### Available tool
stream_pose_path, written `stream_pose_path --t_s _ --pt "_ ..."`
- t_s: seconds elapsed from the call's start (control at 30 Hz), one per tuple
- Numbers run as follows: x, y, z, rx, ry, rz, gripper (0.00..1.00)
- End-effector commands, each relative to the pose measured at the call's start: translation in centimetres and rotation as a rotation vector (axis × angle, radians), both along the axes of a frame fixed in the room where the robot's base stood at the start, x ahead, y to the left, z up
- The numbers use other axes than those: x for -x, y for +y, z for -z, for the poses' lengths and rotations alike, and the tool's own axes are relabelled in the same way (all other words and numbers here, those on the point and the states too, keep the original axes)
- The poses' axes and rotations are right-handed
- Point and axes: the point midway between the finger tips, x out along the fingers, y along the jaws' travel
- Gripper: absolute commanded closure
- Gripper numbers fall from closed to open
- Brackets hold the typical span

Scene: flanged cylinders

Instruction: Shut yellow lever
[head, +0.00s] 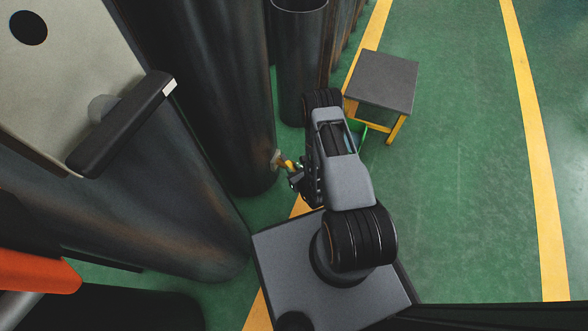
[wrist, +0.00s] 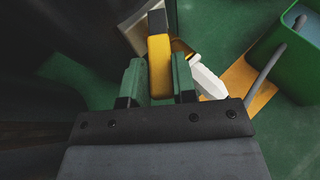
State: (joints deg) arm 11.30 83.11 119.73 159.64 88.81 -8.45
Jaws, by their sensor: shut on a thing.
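The yellow lever (wrist: 160,66) is between the two fingers of my gripper (wrist: 160,82) in the wrist view. The fingers are shut on it. A pale fitting (wrist: 134,34) lies behind the lever, next to a dark cylinder, and a white piece (wrist: 207,80) sticks out to the right. In the head view the yellow lever (head: 286,162) shows small, low on the side of a dark cylinder (head: 225,90). My gripper (head: 291,173) is right at it, partly hidden by my arm.
A grey-topped stool (head: 382,82) with yellow legs stands behind my arm to the right. A green container (wrist: 291,50) shows at the right in the wrist view. Tall dark cylinders crowd the left. A pale panel with a black handle (head: 122,124) is at upper left. Green floor is clear at right.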

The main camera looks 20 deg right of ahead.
Motion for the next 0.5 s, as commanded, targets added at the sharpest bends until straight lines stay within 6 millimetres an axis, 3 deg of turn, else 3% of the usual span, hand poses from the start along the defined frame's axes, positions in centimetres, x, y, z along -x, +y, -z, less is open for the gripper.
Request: stream_pose_path --t_s 0.33,0.37,0.5 --pt "-0.11 0.04 -0.04 -0.001 -0.003 0.001 1.00" --pt "-0.11 0.03 -0.05 -0.001 -0.003 0.001 0.73" --pt "-0.09 0.05 -0.03 -0.001 -0.002 0.001 0.59"
